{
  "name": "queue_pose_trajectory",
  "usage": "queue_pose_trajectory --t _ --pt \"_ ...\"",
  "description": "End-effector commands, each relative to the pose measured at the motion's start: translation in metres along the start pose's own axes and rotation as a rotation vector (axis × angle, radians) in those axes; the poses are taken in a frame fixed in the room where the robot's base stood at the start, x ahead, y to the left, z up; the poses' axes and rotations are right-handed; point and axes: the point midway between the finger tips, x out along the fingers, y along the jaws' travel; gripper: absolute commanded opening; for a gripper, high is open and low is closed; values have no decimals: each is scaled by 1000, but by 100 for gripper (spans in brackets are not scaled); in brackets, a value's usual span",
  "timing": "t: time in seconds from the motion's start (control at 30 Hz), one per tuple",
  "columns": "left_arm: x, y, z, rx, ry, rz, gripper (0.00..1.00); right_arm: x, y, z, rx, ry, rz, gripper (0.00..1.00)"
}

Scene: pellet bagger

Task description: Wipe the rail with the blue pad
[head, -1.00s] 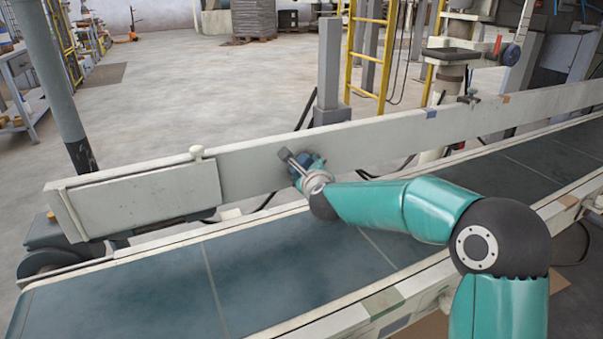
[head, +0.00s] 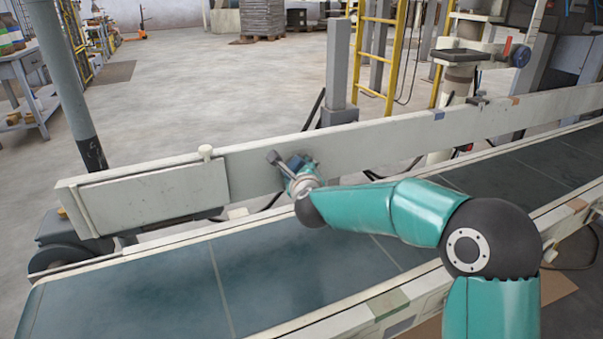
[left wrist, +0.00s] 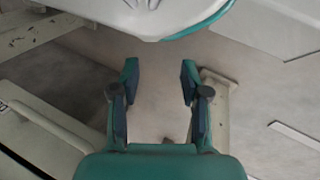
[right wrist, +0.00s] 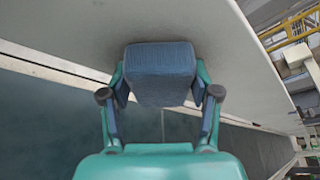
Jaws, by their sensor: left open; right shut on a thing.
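The rail (head: 400,136) is a long pale beam along the far side of the conveyor, with grey smudges on its face. My right gripper (head: 291,166) is at the rail's near face, just right of a raised panel. In the right wrist view it is shut on the blue pad (right wrist: 160,73), a woven block held between the two fingers. The pad lies at the rail face (right wrist: 225,50) and seems to touch it; the contact edge is hidden. My left gripper (left wrist: 160,82) is open and empty in the left wrist view; it is outside the head view.
The dark conveyor belt (head: 270,270) runs below the rail. A grey post (head: 338,75) and a yellow ladder (head: 395,60) stand behind the rail.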

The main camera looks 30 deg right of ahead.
Motion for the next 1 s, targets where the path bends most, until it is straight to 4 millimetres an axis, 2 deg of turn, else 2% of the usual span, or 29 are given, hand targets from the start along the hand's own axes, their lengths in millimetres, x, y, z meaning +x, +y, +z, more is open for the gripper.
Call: queue_pose_trajectory --t 0.03,0.27,0.63,1.0 --pt "1 0 0 0 0 0 46 -1 4 3 -5 -8 11 29" --pt "7 -2 0 0 0 0 46 -18 3 -6 -2 -5 6 29" --pt "5 -2 0 0 0 0 46 -51 1 -20 -2 -3 3 29" --pt "5 -2 0 0 0 0 46 -56 0 -22 -1 -2 2 29"
